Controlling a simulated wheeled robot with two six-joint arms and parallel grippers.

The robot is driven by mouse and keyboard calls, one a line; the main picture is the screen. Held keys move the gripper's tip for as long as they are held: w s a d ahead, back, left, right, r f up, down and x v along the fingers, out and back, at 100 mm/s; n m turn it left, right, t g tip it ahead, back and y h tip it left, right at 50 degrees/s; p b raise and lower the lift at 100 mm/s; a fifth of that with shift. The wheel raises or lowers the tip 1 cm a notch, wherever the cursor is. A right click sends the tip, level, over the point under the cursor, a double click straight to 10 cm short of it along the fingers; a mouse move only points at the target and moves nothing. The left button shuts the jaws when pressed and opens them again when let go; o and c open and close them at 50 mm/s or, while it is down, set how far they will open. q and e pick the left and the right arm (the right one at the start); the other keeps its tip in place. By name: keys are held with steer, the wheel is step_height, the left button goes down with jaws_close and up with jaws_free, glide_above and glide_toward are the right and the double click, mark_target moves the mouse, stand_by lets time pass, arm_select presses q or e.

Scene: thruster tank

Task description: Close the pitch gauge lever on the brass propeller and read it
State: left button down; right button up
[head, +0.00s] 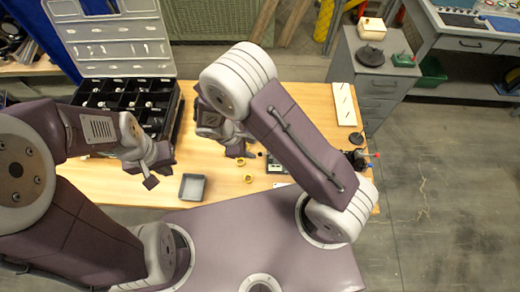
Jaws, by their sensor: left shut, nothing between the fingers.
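Small brass-coloured pieces lie on the wooden table: one (248,179) in the open and one (240,161) just below my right gripper. They are too small for me to tell which is the propeller. A small dark green and black device (275,164) sits right of them, partly behind my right arm; I cannot make out a gauge lever or a reading. My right gripper (236,151) points down over the table close to the brass pieces; its fingers are too unclear to judge. My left gripper (150,181) is shut and empty, left of a grey tray.
The small grey tray (193,187) stands at the table's front. An open compartment case (118,82) fills the back left. A white strip (343,104) and a black item with red and blue ends (356,159) lie at the right. A grey cabinet (370,85) stands beyond.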

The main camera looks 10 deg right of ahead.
mark_target(262, 154)
steer(key=x, duration=0.9)
steer(key=shift+w+d, duration=0.1)
steer(key=shift+w, duration=0.15)
jaws_close()
steer(key=shift+r, duration=0.1)
stand_by(0.8)
